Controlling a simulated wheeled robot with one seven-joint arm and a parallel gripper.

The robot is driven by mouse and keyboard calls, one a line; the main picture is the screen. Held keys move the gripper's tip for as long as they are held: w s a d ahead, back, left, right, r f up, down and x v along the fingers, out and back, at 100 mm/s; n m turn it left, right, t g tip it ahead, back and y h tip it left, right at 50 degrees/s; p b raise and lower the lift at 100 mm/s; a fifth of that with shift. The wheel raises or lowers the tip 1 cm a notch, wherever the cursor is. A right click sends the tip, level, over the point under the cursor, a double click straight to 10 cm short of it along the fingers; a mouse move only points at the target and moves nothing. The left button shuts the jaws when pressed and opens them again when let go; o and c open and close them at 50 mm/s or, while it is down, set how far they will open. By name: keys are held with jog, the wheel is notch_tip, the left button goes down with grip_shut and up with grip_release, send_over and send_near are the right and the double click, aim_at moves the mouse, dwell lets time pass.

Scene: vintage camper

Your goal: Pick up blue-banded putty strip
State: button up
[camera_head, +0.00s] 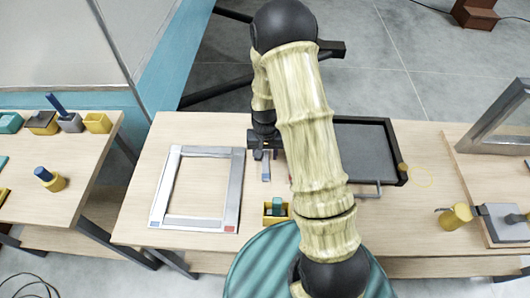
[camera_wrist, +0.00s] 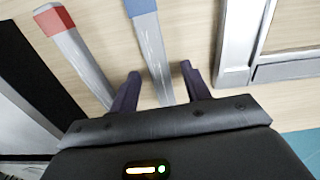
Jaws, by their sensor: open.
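The blue-banded putty strip (camera_wrist: 154,52) is a thin grey strip with a blue end, lying on the wooden table. In the wrist view it runs between the two spread fingers of my gripper (camera_wrist: 160,70), with a gap visible on each side. My gripper is open; whether the fingers reach down to strip height is unclear. In the head view the strip (camera_head: 266,172) shows just in front of my gripper (camera_head: 264,155). A similar strip with a red band (camera_wrist: 82,55) lies to its left in the wrist view; my arm mostly hides that area in the head view.
A grey window frame (camera_head: 168,189) lies left of the strip. A dark tray (camera_head: 400,165) is to the right. A yellow bin (camera_head: 267,219) holding a teal block stands near the front edge. A side table (camera_head: 85,150) with small containers is at left.

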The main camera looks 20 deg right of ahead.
aim_at(265, 157)
dwell(0.5)
grip_shut()
jog(key=shift+r, duration=0.1)
notch_tip(265, 157, up, 10)
jog(key=b, duration=0.1)
dwell(0.4)
dwell(0.5)
